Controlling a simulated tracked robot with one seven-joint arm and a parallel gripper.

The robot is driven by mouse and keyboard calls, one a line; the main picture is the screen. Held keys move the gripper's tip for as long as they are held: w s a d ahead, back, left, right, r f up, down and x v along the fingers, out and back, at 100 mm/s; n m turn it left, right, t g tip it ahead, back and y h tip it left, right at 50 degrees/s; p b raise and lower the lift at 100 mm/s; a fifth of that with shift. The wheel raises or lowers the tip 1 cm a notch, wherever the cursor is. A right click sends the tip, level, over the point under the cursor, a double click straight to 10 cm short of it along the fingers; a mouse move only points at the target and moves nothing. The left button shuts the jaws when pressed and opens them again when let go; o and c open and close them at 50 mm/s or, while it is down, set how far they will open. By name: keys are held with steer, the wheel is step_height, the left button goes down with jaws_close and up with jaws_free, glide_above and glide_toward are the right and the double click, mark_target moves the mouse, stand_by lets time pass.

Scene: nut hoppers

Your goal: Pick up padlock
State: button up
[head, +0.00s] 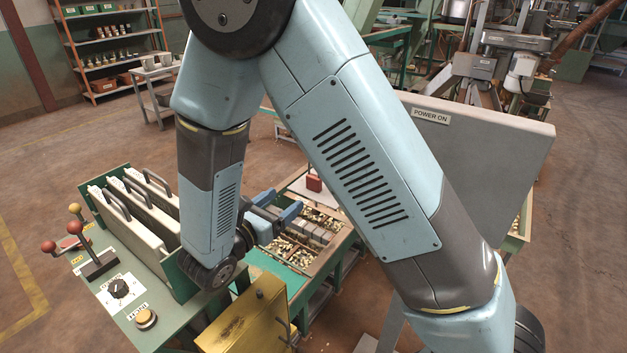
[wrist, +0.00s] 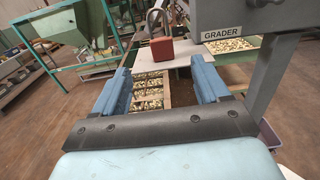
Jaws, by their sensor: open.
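The padlock is a red block with a dark metal shackle standing up from it; its body (wrist: 161,53) is just beyond my fingertips in the wrist view, between their lines. In the head view the padlock (head: 313,184) is a small red block on a pale flat surface at the far end of the nut tray. My gripper (wrist: 162,74) is open and empty, with blue fingers on either side. In the head view my gripper (head: 281,203) hangs over the tray, short of the padlock; my arm hides part of it.
A sectioned tray of nuts (wrist: 148,102) lies below my fingers. A grey GRADER housing (wrist: 240,18) stands close on the right. In the head view, a control bench (head: 108,268) with levers is left and a yellow box (head: 245,320) is in front.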

mark_target(312, 179)
steer(key=x, duration=1.3)
steer(key=shift+w+d+f, duration=0.1)
steer(key=shift+d, duration=0.1)
steer(key=c, duration=1.1)
